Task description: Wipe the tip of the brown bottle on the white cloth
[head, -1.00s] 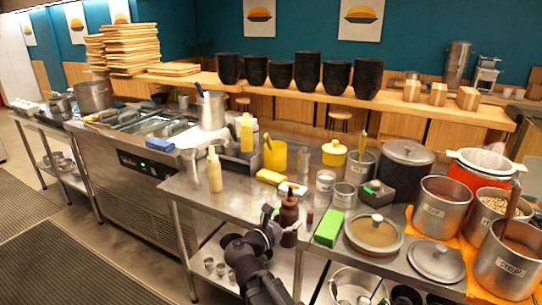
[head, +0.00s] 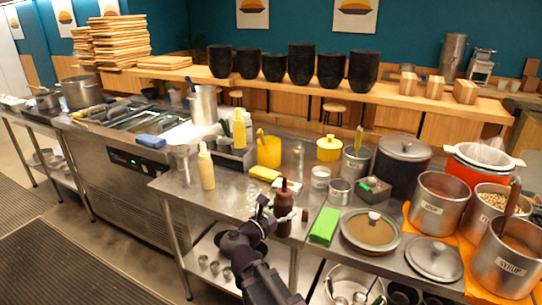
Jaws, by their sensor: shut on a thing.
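The white cloth (head: 294,185) lies on the table just behind the bottle. The bottle's tip overlaps the cloth in the picture, and I cannot tell whether they touch. Part of the cloth is hidden behind the bottle.
A yellow block (head: 264,173) lies behind and left of the bottle. A cream bottle (head: 206,167) stands further left. A green box (head: 324,226) and a lidded pan (head: 371,231) are to the right. Steel tins (head: 340,191) stand behind.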

